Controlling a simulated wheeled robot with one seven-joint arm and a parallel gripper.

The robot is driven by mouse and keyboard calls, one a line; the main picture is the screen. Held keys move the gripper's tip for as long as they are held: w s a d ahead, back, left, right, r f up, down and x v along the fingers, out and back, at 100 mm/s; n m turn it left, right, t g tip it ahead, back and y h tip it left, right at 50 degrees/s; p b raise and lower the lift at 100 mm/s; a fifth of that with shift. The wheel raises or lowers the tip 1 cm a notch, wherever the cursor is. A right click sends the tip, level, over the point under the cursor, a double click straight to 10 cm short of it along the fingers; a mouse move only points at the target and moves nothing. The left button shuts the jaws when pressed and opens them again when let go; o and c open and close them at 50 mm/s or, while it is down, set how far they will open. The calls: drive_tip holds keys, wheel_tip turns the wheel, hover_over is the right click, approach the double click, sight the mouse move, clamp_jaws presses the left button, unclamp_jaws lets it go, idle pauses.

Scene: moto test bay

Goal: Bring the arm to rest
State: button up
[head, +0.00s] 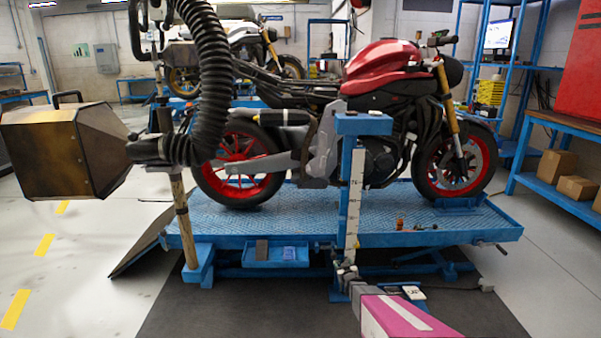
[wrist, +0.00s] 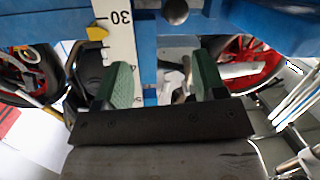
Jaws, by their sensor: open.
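My gripper (wrist: 163,82) is open in the wrist view, with two green pads apart and nothing held between them. A blue post (wrist: 146,45) with a white scale marked 30 (wrist: 119,38) lies beyond the fingers. A yellow pointer (wrist: 97,33) sits at the edge of the scale. In the head view my arm comes in from the bottom edge, right of centre, and reaches towards the foot of the blue post (head: 347,200). The gripper is too small there to make out its fingers, and I cannot tell whether it touches the post.
A red motorcycle (head: 388,75) stands on a blue lift platform (head: 285,222) behind the post. A blue tray (head: 262,255) hangs at the platform's front. A black ribbed hose (head: 212,85) and brown hood (head: 70,150) stand at the left.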

drive_tip(key=s+a+r+m+g, duration=0.1)
drive_tip(key=s+r+g, duration=0.4)
drive_tip(key=s, duration=0.6)
drive_tip(key=s+a+r+m+g+h, duration=0.1)
drive_tip(key=s+r+g, duration=0.4)
drive_tip(key=s+r, duration=0.5)
drive_tip(key=s+a+r+m+g, duration=0.1)
drive_tip(key=s+r+g, duration=0.5)
drive_tip(key=s, duration=0.7)
drive_tip(key=shift+a+r+h, duration=0.3)
drive_tip(key=shift+a+r, duration=0.4)
drive_tip(key=shift+r, duration=0.1)
drive_tip(key=shift+d, duration=0.15)
